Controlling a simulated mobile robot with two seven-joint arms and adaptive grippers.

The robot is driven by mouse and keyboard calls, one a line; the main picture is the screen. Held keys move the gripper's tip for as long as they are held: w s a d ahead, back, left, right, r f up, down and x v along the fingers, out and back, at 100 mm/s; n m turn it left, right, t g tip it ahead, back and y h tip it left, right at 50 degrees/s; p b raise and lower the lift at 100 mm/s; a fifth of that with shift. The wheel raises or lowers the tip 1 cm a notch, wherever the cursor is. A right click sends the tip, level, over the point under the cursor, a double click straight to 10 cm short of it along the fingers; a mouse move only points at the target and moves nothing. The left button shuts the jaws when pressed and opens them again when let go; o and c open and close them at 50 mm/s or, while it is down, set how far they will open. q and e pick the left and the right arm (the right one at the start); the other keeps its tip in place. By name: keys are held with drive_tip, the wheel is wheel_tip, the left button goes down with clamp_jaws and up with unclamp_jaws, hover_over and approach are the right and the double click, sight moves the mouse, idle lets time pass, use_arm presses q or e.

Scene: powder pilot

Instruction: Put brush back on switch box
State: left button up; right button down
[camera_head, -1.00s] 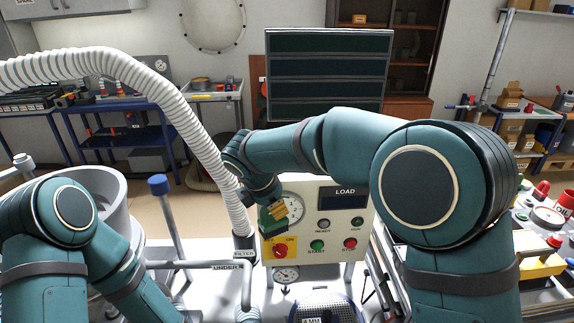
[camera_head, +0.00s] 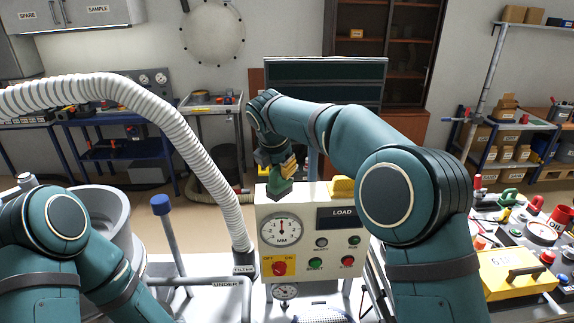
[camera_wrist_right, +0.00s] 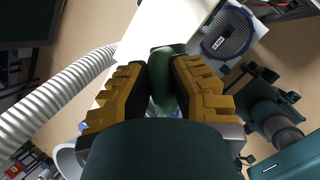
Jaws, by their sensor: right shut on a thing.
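The switch box (camera_head: 301,246) is a cream panel with a dial gauge, a LOAD display, buttons and a red-on-yellow rotary switch. It stands in the middle of the head view. My right gripper (camera_head: 284,172) is at the box's top left edge, pointing down. It is shut on a dark green piece, which I take to be the brush (camera_head: 279,187). In the right wrist view the brush (camera_wrist_right: 163,72) sits between the ribbed yellow-brown fingers of my right gripper (camera_wrist_right: 166,82). Its lower end is partly hidden. My left gripper is out of view.
A yellow object (camera_head: 342,187) is at the box's top, right of the gripper. A ribbed white hose (camera_head: 190,128) arches on the left. A blue-capped post (camera_head: 160,205) stands near it. A yellow case (camera_head: 512,275) and red-capped items crowd the right bench.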

drive_tip(key=shift+w+d+f+p, duration=0.3)
drive_tip(key=shift+w+f, duration=0.3)
drive_tip(key=shift+w, duration=0.25)
drive_tip(key=shift+w+d+f+p, duration=0.15)
drive_tip(key=shift+w+d+f, duration=0.3)
drive_tip(key=shift+w, duration=0.45)
drive_tip(key=shift+w+d+f+p, duration=0.2)
drive_tip(key=shift+w+f+p, duration=0.05)
drive_tip(key=shift+w+f, duration=0.55)
drive_tip(key=c, duration=1)
unclamp_jaws()
drive_tip(key=shift+r, duration=0.1)
drive_tip(key=v, duration=1.2)
